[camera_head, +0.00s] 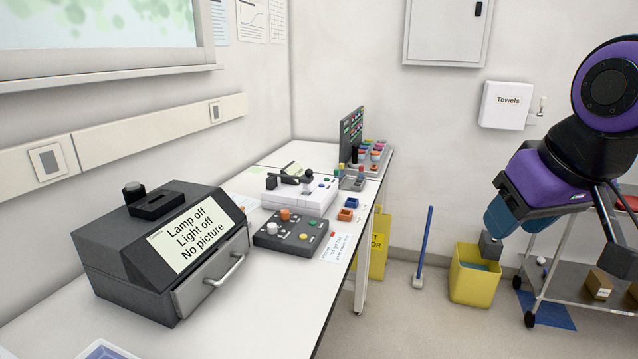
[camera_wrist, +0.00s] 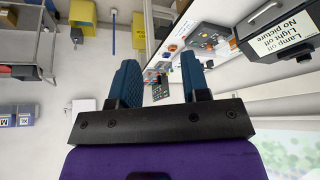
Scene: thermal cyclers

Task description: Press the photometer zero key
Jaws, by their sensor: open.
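A white instrument (camera_head: 302,197) with a small tilted display and several coloured keys stands on the bench in the head view. The dark panel also shows in the wrist view (camera_wrist: 207,38). My gripper (camera_wrist: 160,82) is open and empty, its two blue fingers apart. In the head view my gripper (camera_head: 502,222) hangs right of the bench, well away from both instruments.
A dark box (camera_head: 150,250) with a "Lamp off, Light off, No picture" screen and front handle stands nearest on the bench.

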